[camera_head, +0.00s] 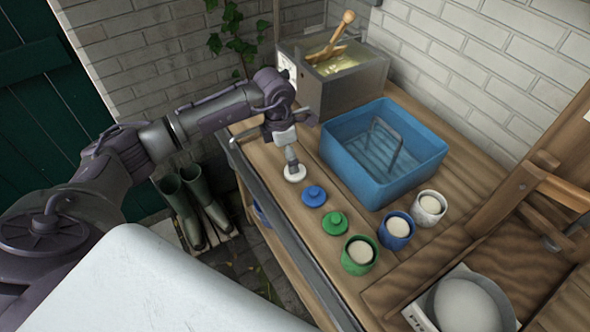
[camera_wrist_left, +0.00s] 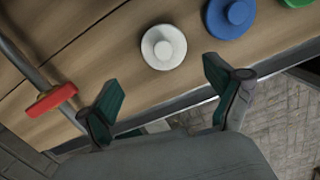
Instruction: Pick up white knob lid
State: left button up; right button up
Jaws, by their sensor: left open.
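The white knob lid (camera_head: 294,173) lies flat on the wooden shelf at the left end of a row of lids. In the left wrist view the white lid (camera_wrist_left: 164,47) sits knob up, beyond my fingertips and roughly between them. My left gripper (camera_head: 291,153) is just above the lid in the head view, partly covering it. In the left wrist view my left gripper (camera_wrist_left: 160,88) has its fingers spread wide, with nothing between them. My right gripper is not in view.
A blue lid (camera_head: 314,196) and green lid (camera_head: 335,223) lie nearby. Green (camera_head: 360,268), blue (camera_head: 397,243) and white (camera_head: 439,213) jars stand right. A blue crate (camera_head: 345,175) and metal tank (camera_head: 340,99) stand behind. A metal rail with a red piece (camera_wrist_left: 50,101) runs alongside.

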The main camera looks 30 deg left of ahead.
pick_arm(q)
jog(key=f, duration=0.1)
jog(key=d+f+p, duration=0.1)
jog(key=f, duration=0.2)
jog(key=shift+w+d+p, duration=0.3)
jog(key=shift+d+p, duration=0.05)
jog(key=shift+p, duration=0.05)
jog(key=shift+f, duration=0.5)
jog(key=c, duration=1)
